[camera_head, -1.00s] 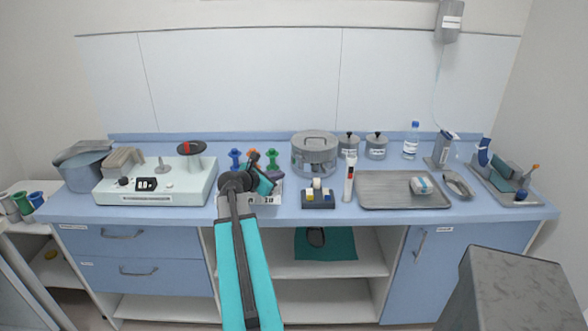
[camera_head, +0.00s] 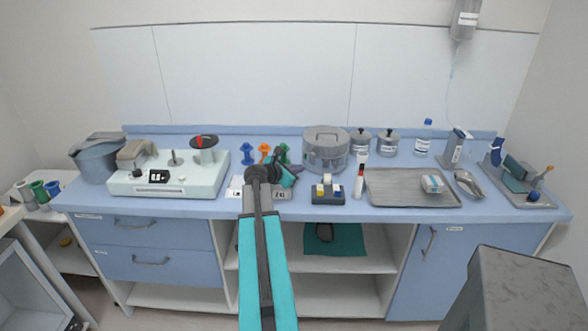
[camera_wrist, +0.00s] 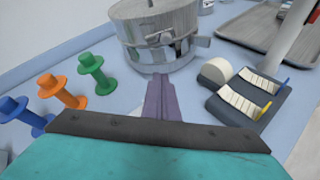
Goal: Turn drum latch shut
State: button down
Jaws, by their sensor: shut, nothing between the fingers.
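The drum (camera_head: 325,158) is a round grey metal canister with a lid and top handle, standing upright on the blue counter. In the wrist view the drum (camera_wrist: 150,52) is at top centre, cut off by the upper edge. Metal latch parts show on its side band, with a tab (camera_wrist: 201,41) sticking out to the right; I cannot tell the latch's exact setting. My gripper (camera_head: 292,166) is left of and in front of the drum. In the wrist view my gripper (camera_wrist: 160,80) has its purple fingers together and empty, pointing at the drum's lower front; contact is unclear.
A dark block with white pads (camera_head: 328,192) stands close in front of the drum. Blue, orange and green spools (camera_head: 264,152) stand to the left. A metal tray (camera_head: 408,188) lies to the right, two lidded jars (camera_head: 361,141) beside the drum, and a white device (camera_head: 168,176) far left.

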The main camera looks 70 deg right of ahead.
aim_at(311, 153)
jog(key=x, duration=0.3)
jog(key=shift+d+f+p, duration=0.1)
jog(key=shift+d+p, duration=0.25)
jog(key=shift+s+r+p, duration=0.25)
jog(key=shift+r+p, duration=0.05)
jog(key=shift+r, duration=0.3)
jog(key=shift+s+r+p, duration=0.25)
jog(key=shift+r+p, duration=0.05)
jog(key=shift+r, duration=0.35)
jog(key=shift+s+r+p, duration=0.2)
jog(key=shift+r+p, duration=0.1)
jog(key=shift+r, duration=0.3)
jog(key=shift+s+r, duration=0.1)
jog(key=shift+s, duration=0.15)
